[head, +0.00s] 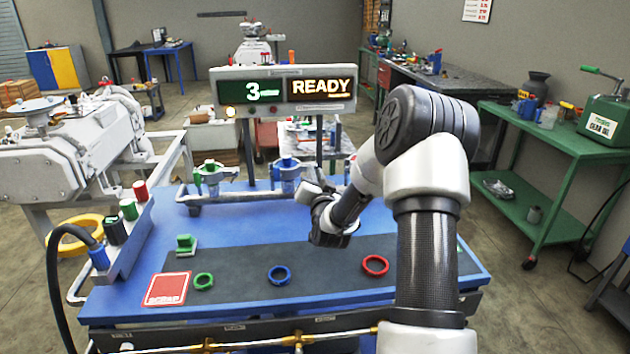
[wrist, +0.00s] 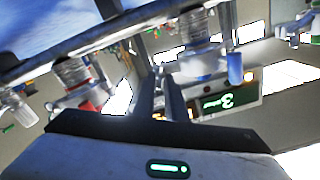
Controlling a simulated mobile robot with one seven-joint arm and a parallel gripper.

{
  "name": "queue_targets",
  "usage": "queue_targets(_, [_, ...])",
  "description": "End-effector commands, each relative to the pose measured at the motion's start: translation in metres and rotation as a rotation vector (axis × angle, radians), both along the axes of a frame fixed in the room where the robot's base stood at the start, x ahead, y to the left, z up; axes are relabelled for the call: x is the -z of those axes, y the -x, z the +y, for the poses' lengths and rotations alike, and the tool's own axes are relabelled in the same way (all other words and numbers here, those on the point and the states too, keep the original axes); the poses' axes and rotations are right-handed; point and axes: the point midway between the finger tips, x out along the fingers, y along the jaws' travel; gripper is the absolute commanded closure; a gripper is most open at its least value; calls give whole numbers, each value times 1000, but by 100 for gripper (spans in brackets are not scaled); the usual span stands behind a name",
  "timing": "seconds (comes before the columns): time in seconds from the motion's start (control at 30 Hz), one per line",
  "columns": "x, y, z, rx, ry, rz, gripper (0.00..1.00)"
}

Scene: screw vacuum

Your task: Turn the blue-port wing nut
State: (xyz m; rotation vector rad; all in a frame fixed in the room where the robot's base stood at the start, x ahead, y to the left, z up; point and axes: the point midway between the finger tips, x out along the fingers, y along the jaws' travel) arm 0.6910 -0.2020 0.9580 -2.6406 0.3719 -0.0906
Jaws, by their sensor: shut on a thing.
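The blue port's clamp (head: 288,178) stands on the rail at the back of the blue table, with a blue tab on its left. It also shows in the wrist view (wrist: 197,66), where the picture is turned over. My gripper (head: 309,186) reaches in from the right, just beside this clamp. In the wrist view its two fingers (wrist: 160,85) are close together at the clamp's side, shut on the blue-port wing nut. The nut is mostly hidden between the fingers, so its angle cannot be told.
The green port (head: 212,178) stands to the left on the same rail. A red-marked port (wrist: 86,100) is on the gripper's other side. Green (head: 203,281), blue (head: 279,275) and red (head: 375,265) rings lie on the dark mat. A sign (head: 284,90) behind reads 3 and READY.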

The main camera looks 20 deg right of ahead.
Motion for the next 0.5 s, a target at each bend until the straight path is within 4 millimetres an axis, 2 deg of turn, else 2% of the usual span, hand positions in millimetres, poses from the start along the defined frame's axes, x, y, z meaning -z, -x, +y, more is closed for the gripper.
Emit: queue_targets(0.5, [0, 0, -1, 1, -45, -13, 100])
